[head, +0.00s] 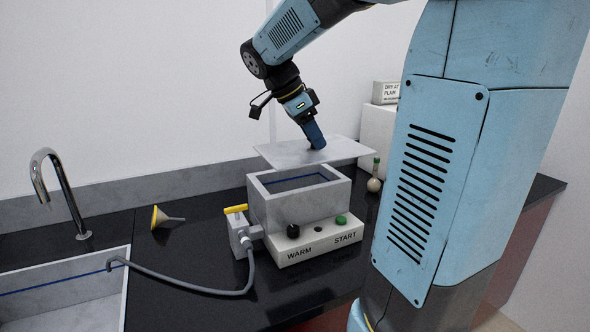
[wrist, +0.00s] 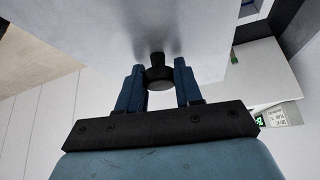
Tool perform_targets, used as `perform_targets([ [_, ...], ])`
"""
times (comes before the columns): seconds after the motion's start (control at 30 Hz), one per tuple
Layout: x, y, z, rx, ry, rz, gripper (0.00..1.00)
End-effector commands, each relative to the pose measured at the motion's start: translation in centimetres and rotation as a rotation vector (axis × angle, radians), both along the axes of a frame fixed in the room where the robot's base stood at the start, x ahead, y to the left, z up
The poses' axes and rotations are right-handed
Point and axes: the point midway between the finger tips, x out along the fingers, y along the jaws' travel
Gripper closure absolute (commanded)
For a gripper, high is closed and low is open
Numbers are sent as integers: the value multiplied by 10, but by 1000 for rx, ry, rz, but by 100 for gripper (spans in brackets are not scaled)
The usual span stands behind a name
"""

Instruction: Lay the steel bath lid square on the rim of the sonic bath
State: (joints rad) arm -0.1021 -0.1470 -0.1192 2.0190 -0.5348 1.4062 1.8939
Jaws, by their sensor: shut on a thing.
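The steel bath lid (head: 345,150) is a flat grey plate held in the air above the back right part of the sonic bath, looking close to level. The sonic bath (head: 290,208) is a grey open box on a white base marked WARM and START. My gripper (head: 316,142) is above the lid, shut on its black knob. In the wrist view the two blue fingers (wrist: 160,88) stand either side of the knob (wrist: 158,74), and the lid (wrist: 100,30) fills the upper part. The bath's front and left rim shows uncovered in the head view.
A yellow-handled valve (head: 238,222) and grey hose (head: 200,290) sit left of the bath. A yellow funnel (head: 163,218) lies on the black counter, near a sink (head: 118,300) and tap (head: 50,180). A round flask (head: 374,180) stands right of the bath, near a white box (head: 376,128).

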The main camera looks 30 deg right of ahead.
Motion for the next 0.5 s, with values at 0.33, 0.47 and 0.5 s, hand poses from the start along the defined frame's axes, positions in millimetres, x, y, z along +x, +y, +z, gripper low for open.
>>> perform_targets([
  [0.33, 62, -7, -28, 0, 3, 10, 100],
  [0.47, 83, -10, -43, -1, 5, 12, 100],
  [0.5, 88, -11, -50, -1, 5, 12, 100],
])
